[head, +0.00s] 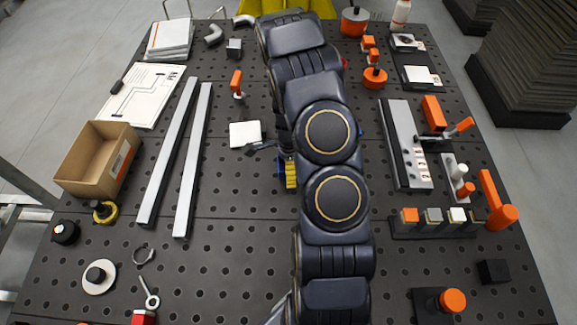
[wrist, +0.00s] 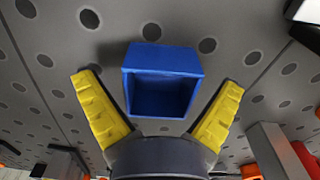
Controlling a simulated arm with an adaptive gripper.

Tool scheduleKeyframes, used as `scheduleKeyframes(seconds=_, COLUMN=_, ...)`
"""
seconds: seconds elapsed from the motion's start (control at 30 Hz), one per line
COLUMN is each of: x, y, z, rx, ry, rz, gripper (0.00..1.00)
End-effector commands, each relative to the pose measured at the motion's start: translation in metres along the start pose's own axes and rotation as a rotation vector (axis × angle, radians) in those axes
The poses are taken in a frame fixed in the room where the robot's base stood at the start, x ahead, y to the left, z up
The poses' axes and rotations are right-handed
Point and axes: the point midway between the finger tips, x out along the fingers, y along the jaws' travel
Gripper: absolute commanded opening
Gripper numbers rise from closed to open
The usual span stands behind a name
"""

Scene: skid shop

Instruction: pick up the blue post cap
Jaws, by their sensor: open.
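The blue post cap (wrist: 160,62) shows in the wrist view as a small open box, its hollow side facing the camera. It is in front of the dark perforated table top. My gripper (wrist: 158,82) is open, with one yellow finger pad to the left of the cap and one to the right. Gaps show between both pads and the cap. In the head view my arm hides most of the gripper; one yellow finger (head: 291,174) shows beside the arm, with a sliver of blue next to it that I cannot identify surely.
Two long metal bars (head: 192,165) and a cardboard box (head: 75,175) lie to the left. A white block (head: 245,134) sits close to the gripper. A grey plate (head: 393,150) and a row of small blocks (head: 433,228) are on the right.

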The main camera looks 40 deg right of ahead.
Motion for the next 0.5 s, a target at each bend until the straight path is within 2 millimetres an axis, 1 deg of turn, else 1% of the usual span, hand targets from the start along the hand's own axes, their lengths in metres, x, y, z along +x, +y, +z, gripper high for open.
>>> scheduleKeyframes(seconds=0.03, x=-0.0001, y=0.0000, z=0.0000, rx=0.000, ry=0.000, rz=0.000, gripper=0.92)
scheduleKeyframes(seconds=0.07, x=-0.0001, y=0.0000, z=0.0000, rx=0.000, ry=0.000, rz=0.000, gripper=0.79)
scheduleKeyframes(seconds=0.1, x=-0.0001, y=0.0000, z=0.0000, rx=0.000, ry=0.000, rz=0.000, gripper=0.62)
scheduleKeyframes(seconds=0.17, x=-0.0001, y=0.0001, z=0.0000, rx=0.000, ry=0.000, rz=0.000, gripper=0.37)
scheduleKeyframes(seconds=0.2, x=-0.0001, y=0.0001, z=0.0000, rx=0.000, ry=0.000, rz=0.000, gripper=0.28)
scheduleKeyframes(seconds=0.5, x=-0.0002, y=0.0002, z=0.0000, rx=0.000, ry=0.000, rz=0.001, gripper=0.28)
